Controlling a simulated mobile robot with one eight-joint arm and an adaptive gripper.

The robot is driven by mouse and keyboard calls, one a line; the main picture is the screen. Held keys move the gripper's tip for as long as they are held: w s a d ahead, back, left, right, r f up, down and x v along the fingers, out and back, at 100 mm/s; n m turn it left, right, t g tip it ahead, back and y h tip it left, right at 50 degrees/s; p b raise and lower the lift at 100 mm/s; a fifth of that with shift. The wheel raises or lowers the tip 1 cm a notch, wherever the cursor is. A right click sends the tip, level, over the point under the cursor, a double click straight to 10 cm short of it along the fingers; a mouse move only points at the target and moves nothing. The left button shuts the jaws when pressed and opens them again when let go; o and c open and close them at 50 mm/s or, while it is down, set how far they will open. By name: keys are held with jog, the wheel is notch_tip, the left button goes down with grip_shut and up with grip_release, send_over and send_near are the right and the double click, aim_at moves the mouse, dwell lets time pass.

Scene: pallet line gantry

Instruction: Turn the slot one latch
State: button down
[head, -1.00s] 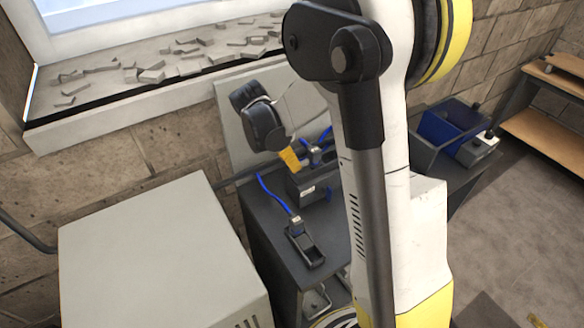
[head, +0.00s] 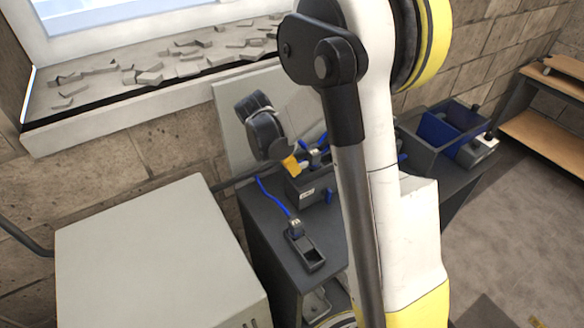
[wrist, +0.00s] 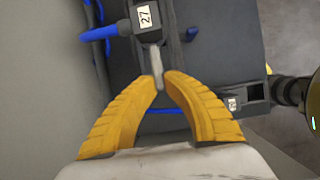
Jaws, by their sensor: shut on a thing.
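A light grey lever-like latch (wrist: 156,60) stands below a dark plug with a white "27" label (wrist: 145,17) in the wrist view. My gripper (wrist: 160,77) has yellow ribbed fingers, and their tips close on the latch from both sides. In the head view my gripper (head: 291,164) is at the dark slotted box (head: 308,190) on the bench. The latch itself cannot be made out there. No slot number can be read, so I cannot tell which slot this is.
A loose plug with a blue cable (head: 294,226) sits at a black holder (head: 306,252) on the dark bench. A grey cabinet (head: 150,250) stands left, a panel (head: 228,120) behind. A blue bin (head: 440,132) is at the right.

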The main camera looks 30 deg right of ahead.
jog(key=shift+m, duration=0.3)
jog(key=m+g, duration=0.1)
jog(key=m, duration=0.1)
jog(key=w+m, duration=0.1)
jog(key=shift+d+m+g+b, duration=0.1)
jog(key=shift+m+g+b, duration=0.25)
jog(key=shift+m+g, duration=0.05)
jog(key=m, duration=0.1)
jog(key=m+g, duration=0.1)
jog(key=m, duration=0.1)
jog(key=m+y, duration=0.1)
jog(key=shift+w+d+m+g, duration=0.3)
jog(key=shift+w, duration=0.1)
jog(key=m, duration=0.1)
jog(key=m+y, duration=0.1)
jog(key=m, duration=0.1)
jog(key=m+g, duration=0.1)
jog(key=shift+w+d+y, duration=0.3)
jog(key=shift+d, duration=0.1)
jog(key=shift+w+d+m+y, duration=0.15)
jog(key=shift+m+y, duration=0.1)
jog(key=shift+m, duration=0.55)
jog(key=shift+s+d+m+y, duration=0.15)
jog(key=shift+m+y, duration=0.15)
jog(key=shift+m, duration=0.5)
jog(key=shift+w+d+m+y, duration=0.15)
jog(key=shift+m+y, duration=0.1)
jog(key=shift+m, duration=0.55)
